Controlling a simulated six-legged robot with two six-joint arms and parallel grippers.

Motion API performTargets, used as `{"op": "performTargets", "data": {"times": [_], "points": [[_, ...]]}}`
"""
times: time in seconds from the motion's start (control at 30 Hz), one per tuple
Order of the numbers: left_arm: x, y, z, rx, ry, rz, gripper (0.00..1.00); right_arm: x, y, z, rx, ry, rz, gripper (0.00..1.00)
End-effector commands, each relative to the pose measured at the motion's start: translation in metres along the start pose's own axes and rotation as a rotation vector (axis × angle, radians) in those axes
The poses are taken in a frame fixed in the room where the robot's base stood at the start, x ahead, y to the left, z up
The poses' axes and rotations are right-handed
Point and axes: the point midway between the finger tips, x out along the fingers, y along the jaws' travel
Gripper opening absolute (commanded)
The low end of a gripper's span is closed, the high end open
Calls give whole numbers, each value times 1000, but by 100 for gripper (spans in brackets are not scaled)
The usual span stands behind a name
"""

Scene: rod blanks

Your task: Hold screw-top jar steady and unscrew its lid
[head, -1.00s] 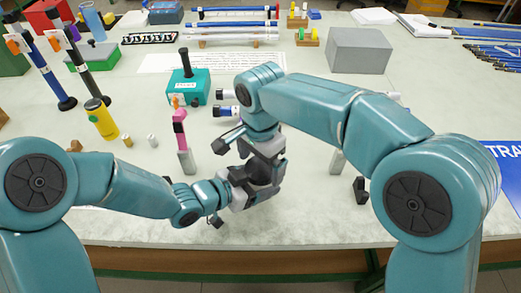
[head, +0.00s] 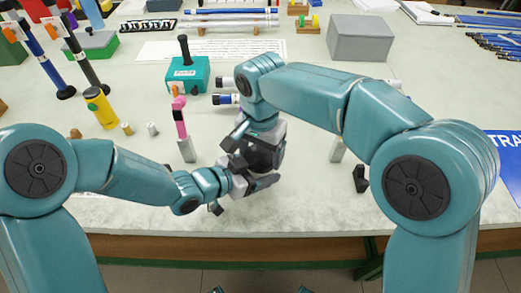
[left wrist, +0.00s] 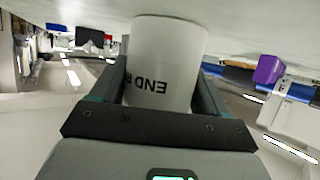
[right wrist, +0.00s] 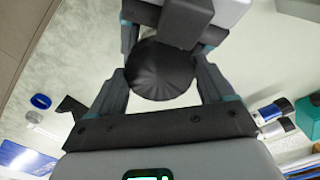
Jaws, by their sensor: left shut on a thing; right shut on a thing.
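The jar is a white cylinder with "END" printed on it, seen in the left wrist view (left wrist: 165,55). My left gripper (left wrist: 160,95) is shut on its body, one finger on each side. The lid is a dark round ribbed cap, seen in the right wrist view (right wrist: 160,72). My right gripper (right wrist: 162,85) is shut around it from above. In the head view my right gripper (head: 257,150) hangs over the jar, with my left gripper coming in beside it from the left. There the jar is mostly hidden by both grippers, and lid threads cannot be seen.
A pink-topped tool (head: 181,128) stands just left of my grippers. Pale cylinders lie behind my right wrist. The bench front is clear.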

Motion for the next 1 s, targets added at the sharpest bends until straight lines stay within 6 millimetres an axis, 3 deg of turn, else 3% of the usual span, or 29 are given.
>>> {"op": "performTargets", "data": {"times": [0.2, 0.23, 0.27, 0.5, 0.8, 1.0], "points": [[0, -1, 0, -2, 0, -3, 0, 0, 1, 0, 0, -1, 2, 44], [0, -1, 0, -2, 0, -3, 0, 0, 1, 0, 1, -1, 2, 90], [0, -1, 0, -2, 0, -3, 0, 0, 1, 0, 1, -1, 2, 100], [0, -1, 0, -1, 0, -2, 0, -1, 0, 0, 2, 0, 1, 100], [0, 0, 0, -1, 0, -1, 0, -39, 0, 0, 3, 0, -1, 100], [0, 0, 0, -1, 0, -1, 0, -46, 0, 0, 3, -1, 1, 100]]}}
